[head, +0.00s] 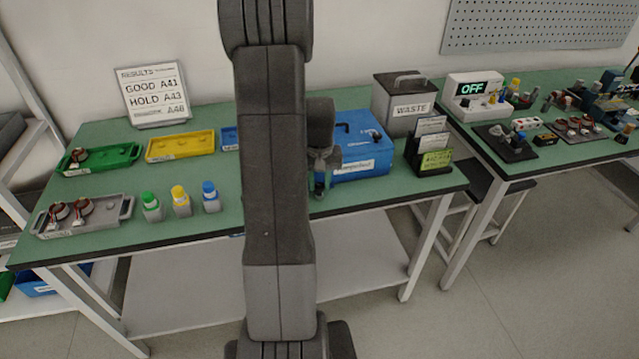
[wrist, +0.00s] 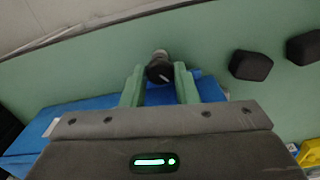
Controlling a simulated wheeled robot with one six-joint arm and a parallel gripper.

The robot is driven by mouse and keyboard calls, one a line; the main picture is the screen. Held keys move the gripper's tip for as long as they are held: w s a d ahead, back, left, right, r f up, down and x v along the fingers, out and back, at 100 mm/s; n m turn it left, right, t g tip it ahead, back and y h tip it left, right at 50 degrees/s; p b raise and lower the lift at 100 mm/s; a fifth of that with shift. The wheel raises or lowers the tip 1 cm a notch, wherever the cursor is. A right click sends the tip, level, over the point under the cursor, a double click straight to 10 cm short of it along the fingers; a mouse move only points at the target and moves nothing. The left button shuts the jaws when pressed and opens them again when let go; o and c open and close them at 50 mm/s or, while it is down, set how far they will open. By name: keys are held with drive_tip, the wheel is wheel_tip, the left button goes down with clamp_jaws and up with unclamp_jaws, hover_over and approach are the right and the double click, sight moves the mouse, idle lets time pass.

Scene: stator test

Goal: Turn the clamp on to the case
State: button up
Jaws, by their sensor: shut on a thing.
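The blue case (head: 362,158) stands on the green table just right of my arm in the head view, with a white label on its front. Its blue body also shows under my gripper in the wrist view (wrist: 75,118). My gripper (head: 319,188) is at the case's left front corner, pointing down. In the wrist view its two green fingers (wrist: 159,80) are closed on a black knob with a white mark, seemingly the clamp (wrist: 159,71). A grey metal end shows beyond the knob. My gripper hides where the clamp meets the case.
The grey waste bin (head: 400,100) and a black card holder (head: 428,155) stand right of the case. Several bottles (head: 181,200) and coloured trays (head: 180,145) lie to the left. Two dark blocks (wrist: 250,65) show in the wrist view.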

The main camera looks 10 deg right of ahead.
sight(319, 186)
drive_tip(key=m, duration=0.3)
drive_tip(key=shift+m+b, duration=0.35)
drive_tip(key=shift+m, duration=1.85)
drive_tip(key=o, duration=1)
drive_tip(key=shift+r, duration=0.15)
wheel_tip(319, 186, up, 14)
drive_tip(key=shift+f+b, duration=0.2)
drive_tip(key=shift+b, duration=0.1)
drive_tip(key=shift+f, duration=0.15)
